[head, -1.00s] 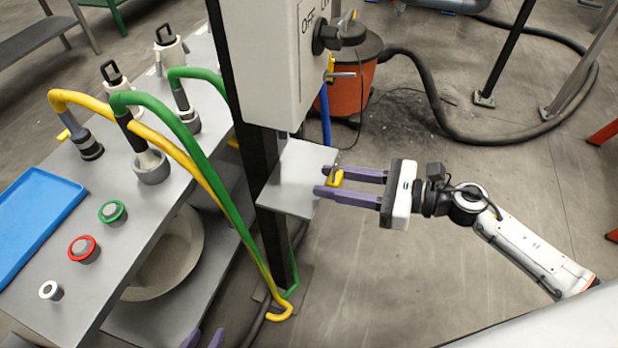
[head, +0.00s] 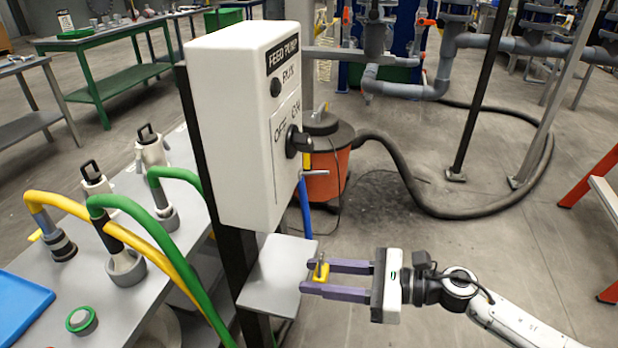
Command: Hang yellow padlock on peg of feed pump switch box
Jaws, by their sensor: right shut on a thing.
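The yellow padlock (head: 322,274) is between the fingertips of my right gripper (head: 318,278), which is shut on it. Its grey shackle points up. The padlock shows at the right edge of the small grey shelf (head: 268,284); I cannot tell its height above it. The white feed pump switch box (head: 238,125) is above and to the left, with a black OFF/ON knob (head: 297,141) on its front. A short grey peg (head: 315,173) sticks out to the right below the knob, with nothing seen hanging on it. My left gripper is out of view.
A dark post (head: 236,262) carries the box and shelf. At left, a grey bench (head: 40,262) holds yellow and green hoses (head: 190,285) and a blue tray (head: 20,308). An orange drum (head: 325,178) with a black hose stands behind.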

